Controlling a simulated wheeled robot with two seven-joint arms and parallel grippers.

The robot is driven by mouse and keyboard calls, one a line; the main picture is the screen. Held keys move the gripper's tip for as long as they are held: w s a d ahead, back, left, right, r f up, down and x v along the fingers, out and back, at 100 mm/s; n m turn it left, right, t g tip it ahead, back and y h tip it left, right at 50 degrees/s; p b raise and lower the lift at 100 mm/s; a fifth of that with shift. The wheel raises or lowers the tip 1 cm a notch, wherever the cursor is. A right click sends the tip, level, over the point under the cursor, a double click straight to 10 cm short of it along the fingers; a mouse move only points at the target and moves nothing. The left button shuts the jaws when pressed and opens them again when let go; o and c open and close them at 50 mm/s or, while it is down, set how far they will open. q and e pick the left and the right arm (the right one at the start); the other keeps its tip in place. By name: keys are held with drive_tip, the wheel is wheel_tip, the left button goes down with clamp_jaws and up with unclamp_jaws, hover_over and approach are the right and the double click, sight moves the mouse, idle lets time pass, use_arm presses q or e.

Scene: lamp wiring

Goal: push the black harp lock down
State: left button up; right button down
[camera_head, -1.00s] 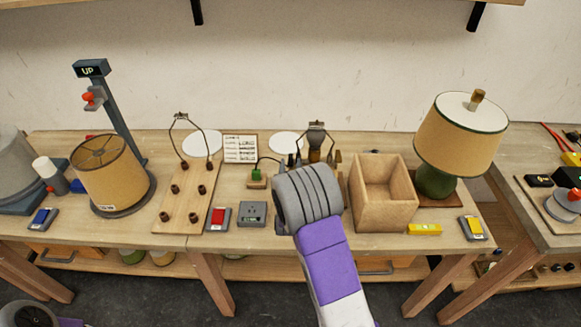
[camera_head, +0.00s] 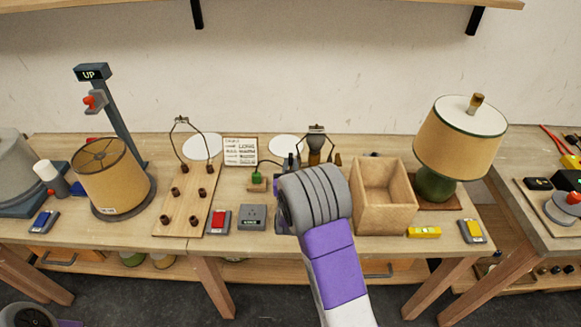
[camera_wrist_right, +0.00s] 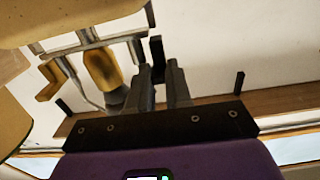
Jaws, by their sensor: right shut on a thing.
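My right gripper (camera_wrist_right: 160,82) has its two grey fingers close together around a small upright black piece (camera_wrist_right: 157,52) in the right wrist view. I cannot tell for sure that this piece is the black harp lock. Beside the fingers, on the left of that view, are a brown bulb-shaped part (camera_wrist_right: 103,68), silver bars and a brass-coloured piece (camera_wrist_right: 50,82). In the head view, my right wrist hides most of the fingers, and the bulb-shaped part (camera_head: 315,152) stands just behind it.
An open wooden box (camera_head: 384,215) stands right of my right wrist, with a shaded lamp (camera_head: 460,130) beyond it. A printed card (camera_head: 240,150) stands behind.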

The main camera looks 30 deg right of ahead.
drive_tip(key=c, duration=1)
unclamp_jaws()
drive_tip(key=shift+r, duration=0.2)
drive_tip(key=shift+c, duration=0.2)
drive_tip(key=v, duration=0.7)
drive_tip(key=shift+s+a, duration=0.2)
drive_tip(key=shift+s, duration=0.05)
drive_tip(key=shift+f, duration=0.1)
